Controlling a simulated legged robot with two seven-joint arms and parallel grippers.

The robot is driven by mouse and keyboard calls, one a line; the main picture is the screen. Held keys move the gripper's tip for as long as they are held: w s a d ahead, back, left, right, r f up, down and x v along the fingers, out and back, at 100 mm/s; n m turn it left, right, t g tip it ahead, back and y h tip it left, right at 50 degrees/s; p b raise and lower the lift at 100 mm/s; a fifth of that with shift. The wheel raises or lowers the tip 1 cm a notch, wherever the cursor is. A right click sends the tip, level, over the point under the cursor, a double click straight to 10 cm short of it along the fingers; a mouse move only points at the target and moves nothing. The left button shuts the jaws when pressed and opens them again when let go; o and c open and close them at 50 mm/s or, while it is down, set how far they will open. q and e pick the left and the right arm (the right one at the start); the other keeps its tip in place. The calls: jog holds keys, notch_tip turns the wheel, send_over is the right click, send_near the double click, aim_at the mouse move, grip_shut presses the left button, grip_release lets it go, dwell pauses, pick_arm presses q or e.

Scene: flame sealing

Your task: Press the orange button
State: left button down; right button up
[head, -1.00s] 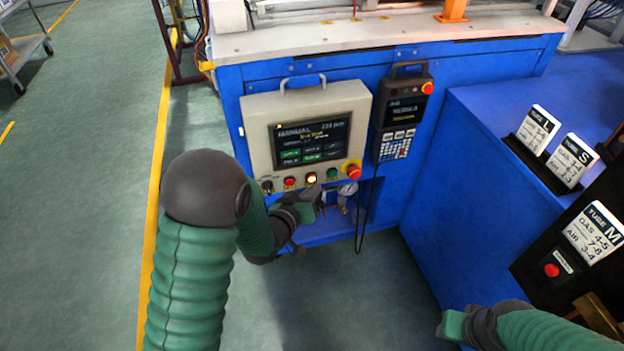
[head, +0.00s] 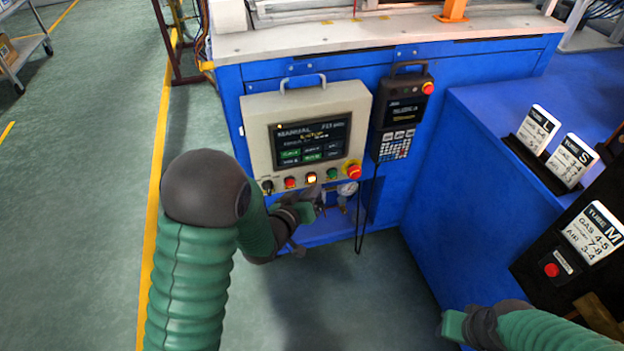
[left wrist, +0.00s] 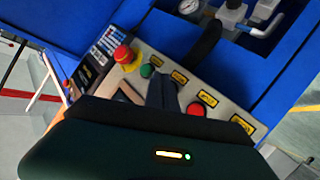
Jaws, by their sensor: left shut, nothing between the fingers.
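The orange button (head: 312,178) glows in the button row of a beige control panel (head: 258,135), between a red button (head: 290,182) and a green button (head: 332,173). My left gripper (head: 315,192) is shut and empty, with its fingertips right at the orange button's lower edge in the head view. I cannot tell whether they touch it. In the left wrist view the left gripper's fingers (left wrist: 162,92) reach the panel between the green button (left wrist: 147,71) and the red button (left wrist: 196,109) and hide the orange button. My right gripper (head: 450,325) shows at the lower right, its jaws unclear.
A red emergency stop (head: 353,170) on yellow sits at the panel's right end; a black knob (head: 267,187) is at the left end. A keypad pendant (head: 402,115) hangs to the right. Gauges (head: 347,188) are below the panel. Open floor lies left.

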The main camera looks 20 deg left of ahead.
pick_arm(q)
jog(key=shift+a, duration=0.1)
jog(key=shift+w+a+r, duration=0.1)
jog(key=shift+w+a, duration=0.05)
jog(key=shift+w, duration=0.15)
jog(key=shift+w+a, duration=0.25)
jog(key=shift+w, duration=0.1)
dwell(0.6)
dwell(0.3)
jog(key=shift+s+d, duration=0.5)
jog(key=shift+s, duration=0.2)
jog(key=s+d, duration=0.2)
jog(key=s, duration=0.2)
jog(key=shift+s+d, duration=0.1)
jog(key=shift+d, duration=0.3)
dwell(0.4)
